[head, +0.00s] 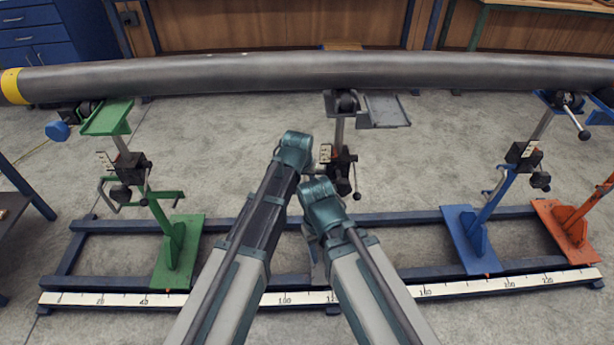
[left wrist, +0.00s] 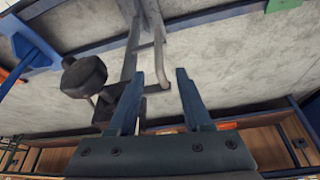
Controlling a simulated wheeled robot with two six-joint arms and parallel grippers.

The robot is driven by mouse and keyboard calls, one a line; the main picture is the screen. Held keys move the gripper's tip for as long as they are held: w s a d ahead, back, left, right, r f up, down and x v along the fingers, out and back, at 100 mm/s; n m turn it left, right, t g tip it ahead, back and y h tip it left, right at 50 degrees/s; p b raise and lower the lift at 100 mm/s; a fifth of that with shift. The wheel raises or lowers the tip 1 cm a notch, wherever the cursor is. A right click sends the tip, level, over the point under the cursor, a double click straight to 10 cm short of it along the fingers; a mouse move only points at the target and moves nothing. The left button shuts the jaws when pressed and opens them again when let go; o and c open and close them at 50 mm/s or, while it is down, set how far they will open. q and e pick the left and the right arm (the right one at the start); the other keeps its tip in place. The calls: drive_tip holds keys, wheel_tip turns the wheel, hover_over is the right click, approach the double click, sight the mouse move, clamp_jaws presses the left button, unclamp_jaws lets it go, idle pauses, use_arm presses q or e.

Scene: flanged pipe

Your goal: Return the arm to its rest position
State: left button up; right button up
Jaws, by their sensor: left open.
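My right gripper is not seen.
A long dark pipe (head: 250,72) with a yellow band (head: 12,86) spans the stands. A green stand (head: 176,250), a blue stand (head: 470,240) and an orange stand (head: 566,225) stand along a dark-blue floor frame (head: 105,226). A white scale (head: 510,282) runs along its front. Bare floor lies around.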

use_arm(q)
drive_tip(key=shift+s+r, duration=0.15)
drive_tip(key=shift+r, duration=0.3)
drive_tip(key=s+a+f+n+g, duration=0.2)
drive_tip(key=s+a+g, duration=0.2)
drive_tip(key=s+a, duration=1.5)
drive_tip(key=s+d+r+m+p, duration=0.1)
drive_tip(key=d+r+p, duration=0.2)
drive_tip(key=r+p, duration=0.5)
drive_tip(key=s+d+r+m+y+p, duration=0.1)
drive_tip(key=d+r+p, duration=0.3)
drive_tip(key=r+p, duration=0.4)
drive_tip(key=s+d+r+m+y+p, duration=0.1)
drive_tip(key=s+d+r+p, duration=0.2)
drive_tip(key=r+p, duration=0.4)
drive_tip(key=shift+d+r+m+g+p, duration=0.3)
drive_tip(key=shift+d+r+g+p, duration=0.15)
drive_tip(key=shift+d, duration=0.25)
